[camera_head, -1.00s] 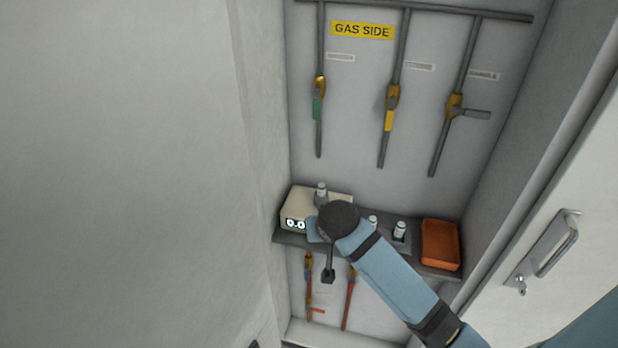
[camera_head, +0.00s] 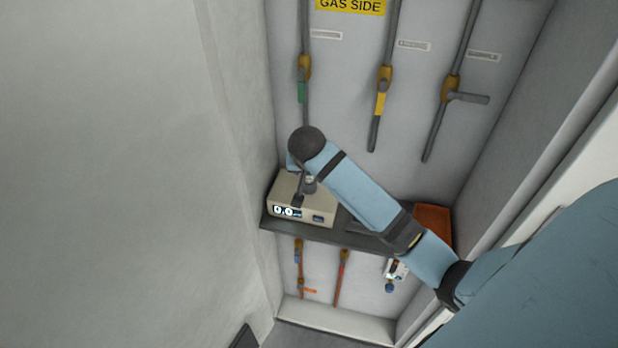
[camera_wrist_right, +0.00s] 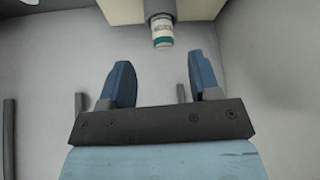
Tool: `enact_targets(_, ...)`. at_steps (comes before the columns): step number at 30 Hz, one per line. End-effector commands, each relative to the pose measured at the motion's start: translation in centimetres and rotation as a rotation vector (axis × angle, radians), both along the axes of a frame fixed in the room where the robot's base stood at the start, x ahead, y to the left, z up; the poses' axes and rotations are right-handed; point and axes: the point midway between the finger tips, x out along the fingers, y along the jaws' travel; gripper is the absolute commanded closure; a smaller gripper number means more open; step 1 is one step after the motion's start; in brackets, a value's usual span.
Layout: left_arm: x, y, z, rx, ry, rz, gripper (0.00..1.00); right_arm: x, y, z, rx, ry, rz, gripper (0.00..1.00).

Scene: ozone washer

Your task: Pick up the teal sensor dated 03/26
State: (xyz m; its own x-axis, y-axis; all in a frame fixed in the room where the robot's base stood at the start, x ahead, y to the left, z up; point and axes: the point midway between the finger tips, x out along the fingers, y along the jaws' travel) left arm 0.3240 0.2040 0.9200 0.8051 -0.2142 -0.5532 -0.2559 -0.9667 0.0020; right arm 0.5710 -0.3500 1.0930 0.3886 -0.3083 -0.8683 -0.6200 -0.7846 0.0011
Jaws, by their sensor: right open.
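A white sensor (camera_wrist_right: 162,32) with a teal band sits in a grey holder at the top of the right wrist view, beyond my fingertips. Its date cannot be read. My right gripper (camera_wrist_right: 162,78) is open and empty, its two blue fingers apart below the sensor in that view, not touching it. In the head view my right arm reaches in front of a beige analyser box (camera_head: 293,188) with a lit display. A small grey holder (camera_head: 310,184) shows on the box; the fingers are hidden behind the wrist there. My left gripper is not in view.
The box stands on a dark shelf (camera_head: 340,234). My arm covers much of the shelf. An orange tray (camera_head: 433,215) is at its right end. Pipes with valves (camera_head: 384,76) line the back wall above, and red pipes (camera_head: 341,275) run below. Cabinet walls close both sides.

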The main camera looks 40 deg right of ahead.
Motion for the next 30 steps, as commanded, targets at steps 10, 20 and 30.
enact_targets(10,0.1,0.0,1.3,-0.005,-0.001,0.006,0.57,1.8,-1.1,-2.7,-0.002,0.002,0.001,0.43)
enact_targets(20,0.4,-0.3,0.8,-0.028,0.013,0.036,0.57,2.8,-1.8,-5.1,0.001,-0.001,0.000,0.43)
enact_targets(30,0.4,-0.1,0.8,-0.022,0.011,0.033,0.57,2.7,-1.8,-5.1,0.001,-0.001,0.000,0.91)
